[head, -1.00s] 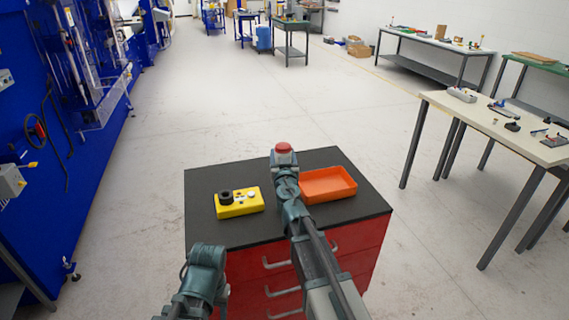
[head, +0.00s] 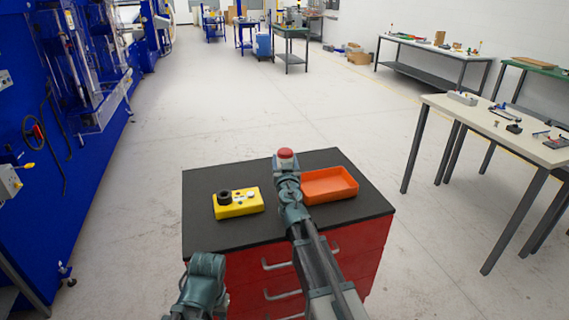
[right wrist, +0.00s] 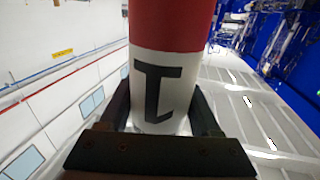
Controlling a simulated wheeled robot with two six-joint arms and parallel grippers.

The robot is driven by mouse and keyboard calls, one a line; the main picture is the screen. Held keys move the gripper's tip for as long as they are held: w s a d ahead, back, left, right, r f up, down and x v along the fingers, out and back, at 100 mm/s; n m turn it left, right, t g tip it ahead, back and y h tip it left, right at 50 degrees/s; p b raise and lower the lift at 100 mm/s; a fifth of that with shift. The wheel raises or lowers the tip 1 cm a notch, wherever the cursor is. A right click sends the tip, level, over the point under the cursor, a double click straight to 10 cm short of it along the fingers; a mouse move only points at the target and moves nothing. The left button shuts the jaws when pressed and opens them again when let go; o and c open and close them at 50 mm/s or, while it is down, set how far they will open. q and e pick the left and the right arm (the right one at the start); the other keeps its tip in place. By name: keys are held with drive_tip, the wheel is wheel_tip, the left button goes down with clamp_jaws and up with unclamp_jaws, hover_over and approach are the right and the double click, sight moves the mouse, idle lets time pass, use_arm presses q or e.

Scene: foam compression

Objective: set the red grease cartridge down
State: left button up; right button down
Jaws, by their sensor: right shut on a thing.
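The red grease cartridge (right wrist: 172,25) has a red upper part and a white band with a dark mark, seen close up in the right wrist view. My right gripper (right wrist: 165,115) is shut on it around the white part. In the head view the red end of the cartridge (head: 285,154) shows above my right gripper (head: 286,165), over the far part of the black cabinet top (head: 240,236). My own wrist hides the rest, and I cannot tell its height above the top. My left arm shows at the bottom; its fingertips are not visible.
An orange tray (head: 345,193) lies right of my right arm on the cabinet top. A yellow box (head: 240,209) with a black ring and knobs lies to the left. The near left part of the top is bare. A table (head: 480,117) stands at the right.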

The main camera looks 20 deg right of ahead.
drive_tip(key=shift+f, duration=0.2)
drive_tip(key=shift+c, duration=0.5)
unclamp_jaws()
drive_tip(key=shift+r, duration=0.1)
drive_tip(key=s+a, duration=0.2)
drive_tip(key=s, duration=0.9)
drive_tip(key=shift+s+a+r, duration=0.15)
drive_tip(key=shift+s, duration=0.25)
